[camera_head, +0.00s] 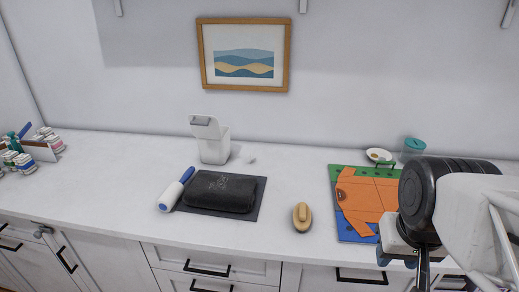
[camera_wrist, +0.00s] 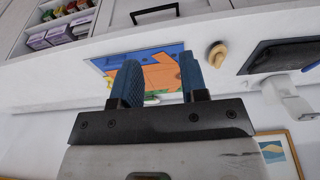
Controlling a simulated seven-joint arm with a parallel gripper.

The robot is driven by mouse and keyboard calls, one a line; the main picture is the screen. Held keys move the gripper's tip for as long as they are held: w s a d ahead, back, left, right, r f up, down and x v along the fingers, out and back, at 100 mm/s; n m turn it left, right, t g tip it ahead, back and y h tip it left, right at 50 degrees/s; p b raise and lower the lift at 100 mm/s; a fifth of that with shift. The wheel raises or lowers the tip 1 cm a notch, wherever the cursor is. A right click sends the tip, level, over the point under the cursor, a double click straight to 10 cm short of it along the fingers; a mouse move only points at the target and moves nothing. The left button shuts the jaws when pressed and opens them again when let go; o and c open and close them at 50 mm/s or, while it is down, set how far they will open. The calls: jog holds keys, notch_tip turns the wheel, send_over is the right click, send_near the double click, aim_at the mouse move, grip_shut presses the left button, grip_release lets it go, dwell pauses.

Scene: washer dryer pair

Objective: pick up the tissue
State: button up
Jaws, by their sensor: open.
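A small white lump (camera_head: 250,160), which looks like the tissue, lies on the white counter (camera_head: 285,178) just right of a white container (camera_head: 214,148) in the head view. It is too small there to show any folds. I cannot make it out in the wrist view. My gripper (camera_wrist: 160,62) is open and empty, with its two blue fingers apart in the wrist view. In the head view my arm is at the right, over the counter's front edge, well right of the lump and nearer the camera.
A black pouch (camera_head: 220,192) on a dark mat and a blue-white roller (camera_head: 176,189) lie in front of the container. A brush (camera_head: 302,217) is at the centre front. An orange garment (camera_head: 366,196) lies at the right, near a small bowl (camera_head: 378,155) and a jar (camera_head: 414,147).

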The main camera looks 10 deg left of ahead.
jog(key=shift+o, duration=0.2)
dwell(0.3)
jog(key=shift+o, duration=1.2)
